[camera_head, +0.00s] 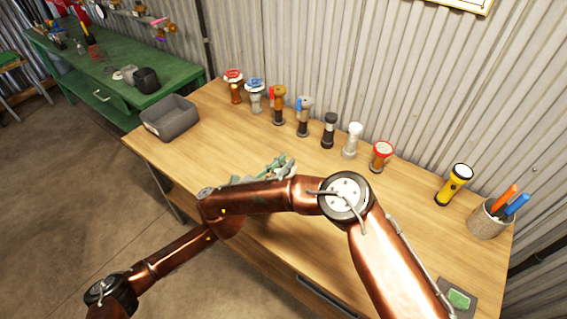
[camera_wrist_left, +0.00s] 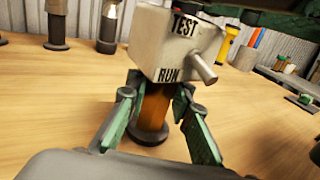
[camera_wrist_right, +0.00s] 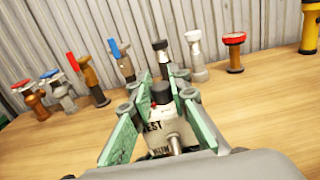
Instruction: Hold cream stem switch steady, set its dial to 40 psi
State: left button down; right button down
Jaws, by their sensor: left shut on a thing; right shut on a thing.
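The cream stem switch (camera_wrist_left: 178,45) is a cream box marked TEST and RUN, with a side lever, on an orange-brown stem (camera_wrist_left: 154,108) and dark round base. In the left wrist view my left gripper (camera_wrist_left: 157,95) has its green fingers on both sides of the stem, shut on it. The switch stands about upright on the table. In the right wrist view my right gripper (camera_wrist_right: 160,88) is shut on the dark dial (camera_wrist_right: 160,94) on top of the switch. The dial's setting cannot be read. In the head view my right gripper (camera_head: 276,170) shows, while my arms hide the switch.
Along the wall stand several valves and fittings, with a red-topped one (camera_head: 382,155) at the row's right. A yellow flashlight (camera_head: 454,185) and a pen cup (camera_head: 488,220) are further right. A grey bin (camera_head: 171,122) sits at the table's left. The wooden table (camera_head: 415,215) is clear around them.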

jog(key=c, duration=1.8)
grip_release()
jog(key=v, duration=1.2)
